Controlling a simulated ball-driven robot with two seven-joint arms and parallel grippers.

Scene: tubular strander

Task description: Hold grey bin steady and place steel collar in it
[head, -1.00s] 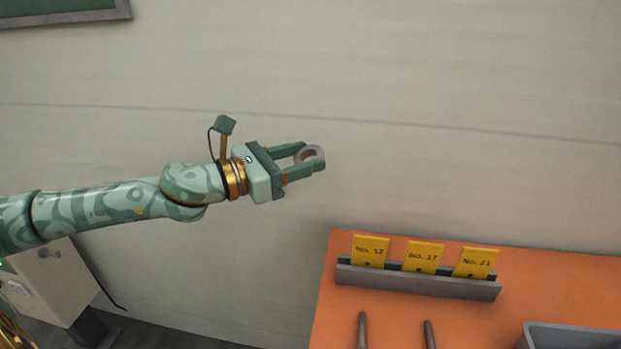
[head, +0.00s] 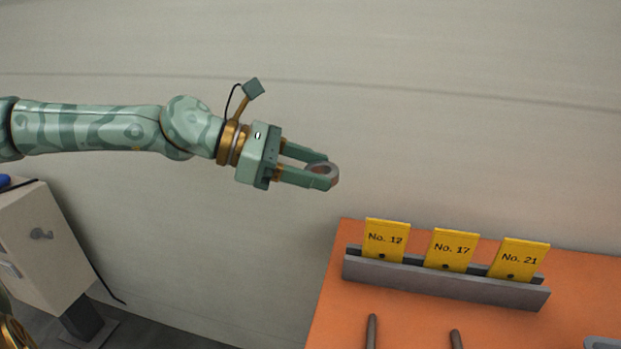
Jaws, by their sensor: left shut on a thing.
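My left gripper (head: 320,172) reaches in from the left and is shut on the steel collar (head: 334,174), a grey ring held at its fingertips. The fingers hide part of the ring. It is in the air in front of the wall, above and left of the orange table. Only a small corner of the grey bin (head: 601,342) shows at the bottom right edge; the rest is out of frame. The collar is well apart from the bin. My right gripper is not in view.
The orange table (head: 409,316) carries a grey rack (head: 445,283) with yellow cards No. 12, No. 17 and No. 21. Two dark handles (head: 371,331) stick up in front of it. A beige cabinet (head: 45,255) stands at the lower left. The air around the gripper is clear.

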